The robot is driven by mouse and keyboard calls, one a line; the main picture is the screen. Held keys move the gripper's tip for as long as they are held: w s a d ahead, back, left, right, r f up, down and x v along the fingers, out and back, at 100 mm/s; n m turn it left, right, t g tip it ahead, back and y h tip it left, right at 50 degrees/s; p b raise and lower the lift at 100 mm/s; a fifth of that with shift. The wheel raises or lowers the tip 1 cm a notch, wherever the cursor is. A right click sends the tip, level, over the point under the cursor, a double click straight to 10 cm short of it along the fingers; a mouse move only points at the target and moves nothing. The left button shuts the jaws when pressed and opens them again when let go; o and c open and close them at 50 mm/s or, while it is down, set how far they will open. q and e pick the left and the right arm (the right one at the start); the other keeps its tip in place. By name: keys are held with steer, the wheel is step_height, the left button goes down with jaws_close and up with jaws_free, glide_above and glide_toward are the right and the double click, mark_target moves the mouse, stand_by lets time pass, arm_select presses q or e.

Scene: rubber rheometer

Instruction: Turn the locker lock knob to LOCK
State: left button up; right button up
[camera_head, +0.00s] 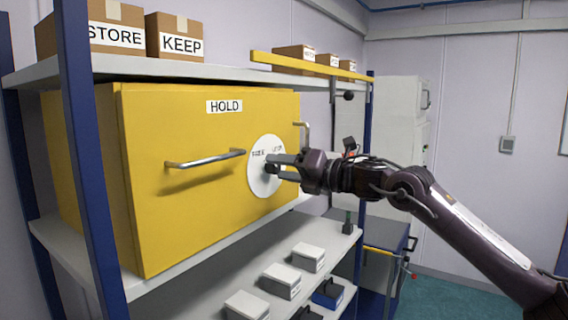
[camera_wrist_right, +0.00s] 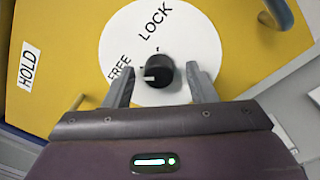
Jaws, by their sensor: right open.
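The yellow locker (camera_head: 190,150) stands on the shelf and carries a HOLD label. A round white dial plate (camera_head: 262,180) is on its front, with the words FREE and LOCK. The black lock knob (camera_wrist_right: 157,70) sits at the middle of the plate in the right wrist view. Its light mark points toward the FREE side. My right gripper (camera_head: 277,164) is in front of the plate. In the wrist view its two fingers (camera_wrist_right: 160,88) are open, one on each side of the knob, with gaps between them and it. My left gripper is not in view.
A bar handle (camera_head: 205,159) sticks out left of the dial, and another handle (camera_head: 302,130) is at the locker's right edge. A blue shelf post (camera_head: 364,130) stands to the right. Small grey boxes (camera_head: 282,280) sit on the shelf below.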

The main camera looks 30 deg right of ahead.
steer(key=shift+c, duration=0.4)
steer(key=c, duration=0.9)
steer(key=shift+m, duration=0.4)
steer(key=m+b, duration=0.2)
steer(key=m, duration=0.1)
steer(key=shift+f+m, duration=0.15)
steer(key=shift+m, duration=0.15)
steer(key=m+b, duration=0.1)
steer(key=m, duration=0.3)
steer(key=shift+a+m, duration=0.1)
steer(key=shift+m, duration=0.2)
steer(key=m, duration=0.4)
steer(key=shift+m+t+b, duration=0.3)
steer(key=shift+m+t, duration=0.1)
steer(key=shift+s+m+h, duration=0.1)
steer(key=shift+m+h, duration=0.2)
steer(key=shift+m, duration=2.1)
